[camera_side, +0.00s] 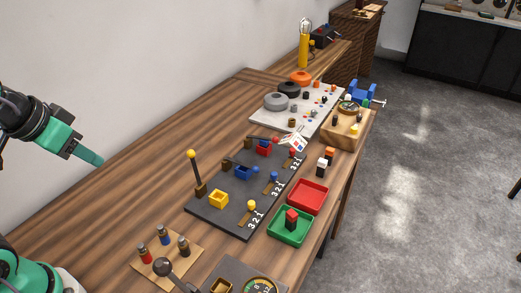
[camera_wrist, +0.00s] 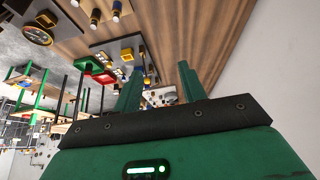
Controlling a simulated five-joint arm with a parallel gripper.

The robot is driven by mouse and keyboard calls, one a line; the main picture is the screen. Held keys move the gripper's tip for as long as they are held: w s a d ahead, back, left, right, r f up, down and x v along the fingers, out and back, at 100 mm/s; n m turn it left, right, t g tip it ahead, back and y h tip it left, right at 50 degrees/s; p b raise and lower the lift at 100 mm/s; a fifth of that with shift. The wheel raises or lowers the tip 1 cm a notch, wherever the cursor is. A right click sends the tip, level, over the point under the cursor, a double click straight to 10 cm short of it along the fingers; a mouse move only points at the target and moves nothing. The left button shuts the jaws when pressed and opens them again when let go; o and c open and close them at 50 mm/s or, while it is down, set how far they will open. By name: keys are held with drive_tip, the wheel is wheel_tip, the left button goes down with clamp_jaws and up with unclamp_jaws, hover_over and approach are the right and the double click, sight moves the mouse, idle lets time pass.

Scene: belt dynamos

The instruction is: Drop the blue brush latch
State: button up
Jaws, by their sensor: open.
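The dark board (camera_side: 222,216) lies on the wooden bench with yellow, blue and red sets in a row. The blue part (camera_side: 243,172) sits at the middle of the board with a dark arm beside it; a blue-topped knob (camera_side: 274,176) stands by the middle "321" scale. I cannot tell how the latch is set. My gripper (camera_side: 97,159) is at the far left in the side view, above the bench and well away from the board. In the wrist view my gripper (camera_wrist: 157,80) has its two green fingers apart with nothing between them.
A yellow-topped post (camera_side: 192,170) rises at the board's left corner. A red tray (camera_side: 307,196) and a green tray (camera_side: 290,226) holding a red block sit to the right. A light stand with several small cylinders (camera_side: 164,234) and a dial (camera_side: 262,286) are in front. Bare bench lies left of the board.

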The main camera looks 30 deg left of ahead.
drive_tip(key=w+d+r+n+g, duration=0.25)
drive_tip(key=w+r, duration=0.25)
drive_tip(key=w, duration=0.6)
drive_tip(key=n+g, duration=0.5)
drive_tip(key=n, duration=0.4)
hover_over(256, 167)
drive_tip(key=w, duration=0.2)
wheel_tip(256, 167, down, 16)
drive_tip(key=f, duration=0.1)
drive_tip(key=shift+s+d+f+y, duration=0.1)
drive_tip(key=shift+s+d+y, duration=0.05)
drive_tip(key=shift+d+y, duration=0.3)
drive_tip(key=shift+f, duration=0.1)
drive_tip(key=shift+s+a+f, duration=0.15)
drive_tip(key=shift+s+f, duration=0.05)
drive_tip(key=shift+f, duration=1.05)
drive_tip(key=shift+s+a+f, duration=0.1)
drive_tip(key=shift+s+f, duration=0.15)
drive_tip(key=shift+f, duration=0.95)
drive_tip(key=shift+s+a+f, duration=0.15)
drive_tip(key=shift+s+f, duration=0.05)
drive_tip(key=shift+f, duration=1.05)
